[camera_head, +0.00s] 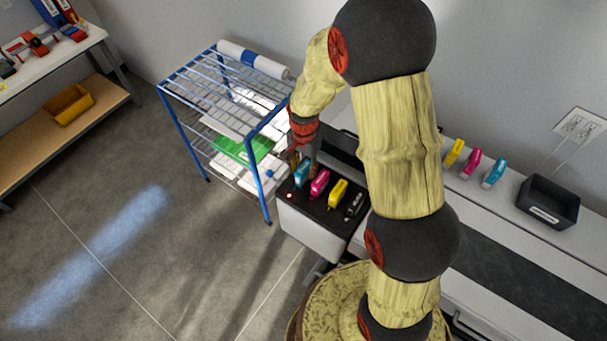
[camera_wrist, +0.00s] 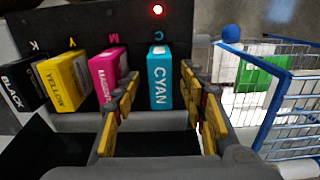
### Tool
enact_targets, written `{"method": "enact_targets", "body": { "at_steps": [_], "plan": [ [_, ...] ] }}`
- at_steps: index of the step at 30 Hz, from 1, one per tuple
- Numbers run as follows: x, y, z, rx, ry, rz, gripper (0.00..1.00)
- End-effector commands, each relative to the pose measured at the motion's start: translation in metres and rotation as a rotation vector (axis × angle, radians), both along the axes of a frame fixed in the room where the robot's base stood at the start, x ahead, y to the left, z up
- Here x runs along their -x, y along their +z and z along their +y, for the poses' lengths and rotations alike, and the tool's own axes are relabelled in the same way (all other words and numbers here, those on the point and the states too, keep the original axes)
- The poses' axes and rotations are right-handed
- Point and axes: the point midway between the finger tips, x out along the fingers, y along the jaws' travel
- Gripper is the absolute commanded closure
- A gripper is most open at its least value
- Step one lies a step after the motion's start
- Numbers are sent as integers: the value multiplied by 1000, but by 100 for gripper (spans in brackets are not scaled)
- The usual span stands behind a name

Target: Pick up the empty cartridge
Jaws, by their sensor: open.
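The cyan cartridge (camera_wrist: 160,82) stands upright in the slot marked C, under a lit red light (camera_wrist: 157,10) in the wrist view. In the head view the cyan cartridge (camera_head: 301,174) is at the left end of the row, partly behind my gripper. My gripper (camera_wrist: 160,88) is open, its two fingers to the left and right of the cyan cartridge in the picture. I cannot tell whether they touch it. In the head view my gripper (camera_head: 304,152) is above the printer's left end.
Magenta (camera_wrist: 107,76), yellow (camera_wrist: 64,80) and black (camera_wrist: 19,85) cartridges stand left of cyan. A blue wire rack (camera_head: 262,170) is close beside the printer. Yellow (camera_head: 454,153), magenta (camera_head: 472,163) and cyan (camera_head: 494,172) spares and a black bin (camera_head: 548,203) are at the right.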

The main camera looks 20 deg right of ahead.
Motion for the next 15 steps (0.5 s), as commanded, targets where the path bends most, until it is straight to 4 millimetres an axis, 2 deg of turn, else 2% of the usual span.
{"method": "enact_targets", "body": {
  "at_steps": [6, 15],
  "plan": [
    [-1, -22, 0, 0, 1, 0, 58],
    [-1, -24, 0, 0, 1, -1, 59]
  ]
}}
